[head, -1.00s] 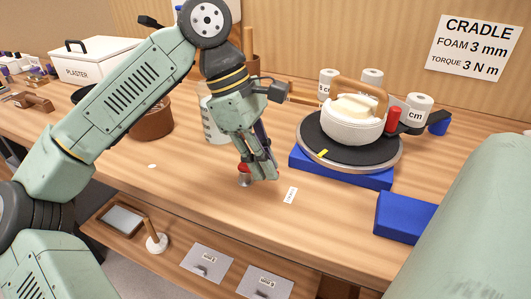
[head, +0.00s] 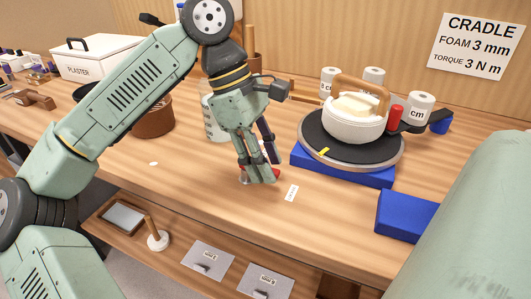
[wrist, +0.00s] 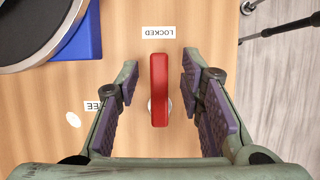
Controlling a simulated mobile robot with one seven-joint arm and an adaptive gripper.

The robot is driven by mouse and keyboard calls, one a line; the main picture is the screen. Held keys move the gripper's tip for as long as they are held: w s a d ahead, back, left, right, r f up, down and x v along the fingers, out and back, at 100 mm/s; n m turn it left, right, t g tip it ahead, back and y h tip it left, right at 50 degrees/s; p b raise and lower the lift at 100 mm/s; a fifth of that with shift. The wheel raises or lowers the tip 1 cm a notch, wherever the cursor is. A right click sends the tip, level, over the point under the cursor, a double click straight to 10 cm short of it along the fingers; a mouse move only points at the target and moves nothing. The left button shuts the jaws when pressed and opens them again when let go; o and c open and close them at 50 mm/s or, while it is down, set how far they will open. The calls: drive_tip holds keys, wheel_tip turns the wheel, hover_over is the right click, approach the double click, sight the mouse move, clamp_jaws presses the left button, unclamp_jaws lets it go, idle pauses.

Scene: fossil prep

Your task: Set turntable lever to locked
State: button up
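The turntable lever (wrist: 159,88) is a red bar on a grey round pivot, and in the wrist view it points up toward the LOCKED label (wrist: 158,32). That label also shows on the bench in the head view (head: 291,193). A second label (wrist: 92,106), partly hidden and reading "EE", lies left of the pivot. My gripper (wrist: 160,75) is open, with one finger on each side of the lever and a gap on both sides. In the head view my gripper (head: 260,178) is low over the bench and hides most of the lever.
The turntable stands on a blue base (head: 345,172) behind and right of my gripper. A blue block (head: 405,217) lies at the right. A brown pot (head: 152,118) and a plaster box (head: 95,62) stand at the left. The bench in front of my gripper is clear.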

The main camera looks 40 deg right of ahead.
drive_tip(key=v, duration=1.2)
idle(0.5)
